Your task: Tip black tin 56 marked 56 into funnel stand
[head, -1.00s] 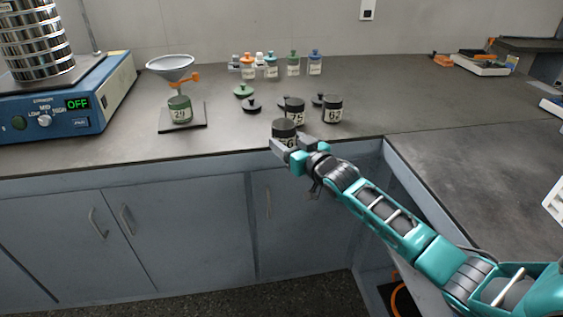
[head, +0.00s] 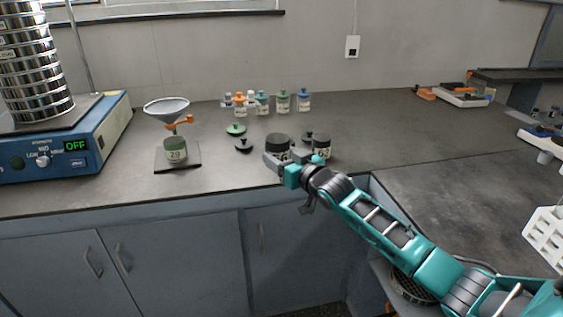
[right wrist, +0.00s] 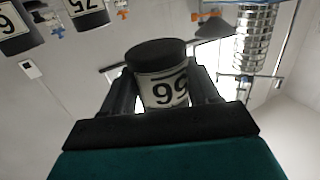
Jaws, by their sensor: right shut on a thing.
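My right gripper (head: 285,162) is shut on a black tin (head: 278,141) with a white label, held upright near the counter's front edge. In the right wrist view, which looks upside down, the tin (right wrist: 160,75) sits between both fingers; its label ends in what looks like a 6, but the number is not fully clear. The funnel stand stands to the left: a grey funnel (head: 166,105) on an orange clamp (head: 181,123) above a green jar marked 29 (head: 175,151), on a dark base plate (head: 191,161). My left gripper is not in view.
A black tin marked 63 (head: 321,147) stands just right of the held tin. Several small bottles (head: 283,102) stand behind. The blue sieve shaker (head: 75,128) at left reads OFF.

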